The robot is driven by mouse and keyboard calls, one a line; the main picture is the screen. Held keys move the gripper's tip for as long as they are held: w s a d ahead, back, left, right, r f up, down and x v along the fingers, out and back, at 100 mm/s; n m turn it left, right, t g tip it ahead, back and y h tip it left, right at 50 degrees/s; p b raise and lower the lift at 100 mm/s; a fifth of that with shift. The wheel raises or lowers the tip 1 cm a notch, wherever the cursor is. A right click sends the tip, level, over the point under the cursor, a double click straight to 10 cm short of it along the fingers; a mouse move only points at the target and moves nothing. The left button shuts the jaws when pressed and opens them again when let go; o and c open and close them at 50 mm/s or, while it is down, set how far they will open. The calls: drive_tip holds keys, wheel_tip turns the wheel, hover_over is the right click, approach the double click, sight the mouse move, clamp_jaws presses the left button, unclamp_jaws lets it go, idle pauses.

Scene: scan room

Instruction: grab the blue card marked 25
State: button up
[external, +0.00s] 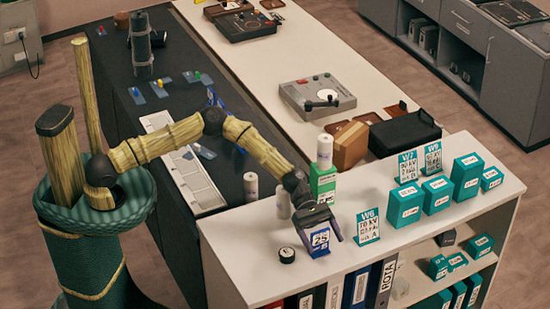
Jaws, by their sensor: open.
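The blue card marked 25 (320,240) stands near the front edge of the white shelf top, its white panel with the dark number facing the camera. My gripper (320,234) is open and reaches down over the card from the upper left. One finger shows just right of the card, and the other is at its left side. The gripper covers the card's upper part. I cannot tell whether the fingers touch it.
A small black roll (287,256) lies left of the card. A teal W6 card (368,227) stands to the right. White cylinders (251,186) and a green box (323,184) stand behind. Teal boxes (405,206) fill the right of the shelf top (440,222).

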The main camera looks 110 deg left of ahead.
drive_tip(key=c, duration=1.4)
wheel_tip(320, 180, up, 10)
drive_tip(key=shift+b, duration=0.7)
